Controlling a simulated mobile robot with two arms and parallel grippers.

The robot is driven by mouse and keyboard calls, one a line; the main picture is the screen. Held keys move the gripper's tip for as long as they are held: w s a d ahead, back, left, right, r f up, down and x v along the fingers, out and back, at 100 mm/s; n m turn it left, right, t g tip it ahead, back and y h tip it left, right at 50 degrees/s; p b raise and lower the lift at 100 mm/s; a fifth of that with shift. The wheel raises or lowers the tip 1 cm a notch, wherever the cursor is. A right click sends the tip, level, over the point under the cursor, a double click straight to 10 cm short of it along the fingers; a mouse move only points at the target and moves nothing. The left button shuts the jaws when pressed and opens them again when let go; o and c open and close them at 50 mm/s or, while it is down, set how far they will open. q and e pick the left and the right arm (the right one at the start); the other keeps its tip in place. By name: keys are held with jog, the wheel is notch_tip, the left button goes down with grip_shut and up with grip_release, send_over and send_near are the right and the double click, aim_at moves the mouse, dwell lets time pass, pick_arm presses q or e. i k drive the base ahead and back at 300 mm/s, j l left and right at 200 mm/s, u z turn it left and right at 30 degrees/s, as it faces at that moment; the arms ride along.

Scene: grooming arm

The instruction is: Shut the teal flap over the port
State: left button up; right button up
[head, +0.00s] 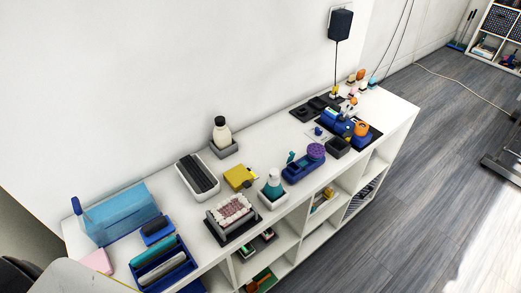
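A small teal piece (291,157), which looks like the flap, stands raised at the left end of a blue holder (297,173). The holder sits on the white shelf top (262,160), and a purple bristly ball (316,151) is at its right end. The piece looks upright rather than lying flat. The port is too small to make out. Neither of my grippers is in this view.
A teal-topped bottle (273,183) stands close in front and left of the blue holder. A dark square cup (336,147) is to the right. The wall runs behind.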

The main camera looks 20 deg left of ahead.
aim_at(292, 155)
jog(key=i+l+u, duration=0.1)
jog(key=u, duration=0.3)
jog(key=i+l+u, duration=0.15)
jog(key=u, duration=0.25)
jog(key=i+l+u, duration=0.1)
jog(key=u, duration=0.3)
jog(key=l+u, duration=0.3)
jog(key=u, duration=0.15)
jog(key=l+u, duration=0.25)
jog(key=u, duration=0.15)
